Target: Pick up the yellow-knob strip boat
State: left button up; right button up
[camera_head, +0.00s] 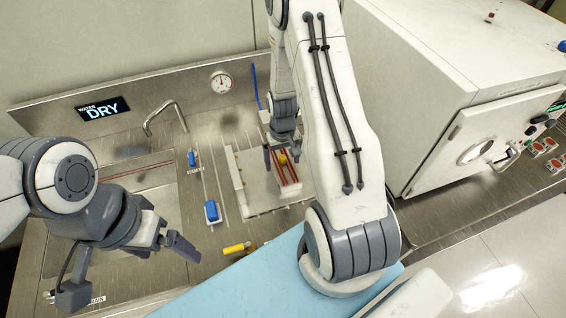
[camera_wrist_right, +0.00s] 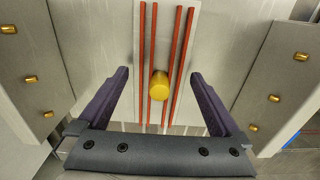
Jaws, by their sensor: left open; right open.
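The strip boat (camera_head: 288,177) is a pale plate with red strips along it and a yellow knob (camera_head: 283,158). It sits in a white block-sided holder (camera_head: 238,172) on the steel counter. In the right wrist view the yellow knob (camera_wrist_right: 159,85) stands between red strips (camera_wrist_right: 143,60), centred between my right gripper's fingers. My right gripper (camera_wrist_right: 160,100) is open, with one finger on each side of the knob and visible gaps. In the head view the right gripper (camera_head: 277,150) is at the boat, partly hidden by its arm. My left gripper (camera_head: 172,245) is open and empty over the sink side.
A white oven-like machine (camera_head: 450,100) with a round window stands at the right. A faucet (camera_head: 163,115) and a sink (camera_head: 140,200) are at the left. Blue-handled valves (camera_head: 211,211) and a yellow handle (camera_head: 236,248) lie near the holder. Gold pins (camera_wrist_right: 272,98) stand on the holder sides.

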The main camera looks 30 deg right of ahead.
jog(key=shift+f, duration=0.5)
grip_shut()
jog(key=shift+r, duration=0.1)
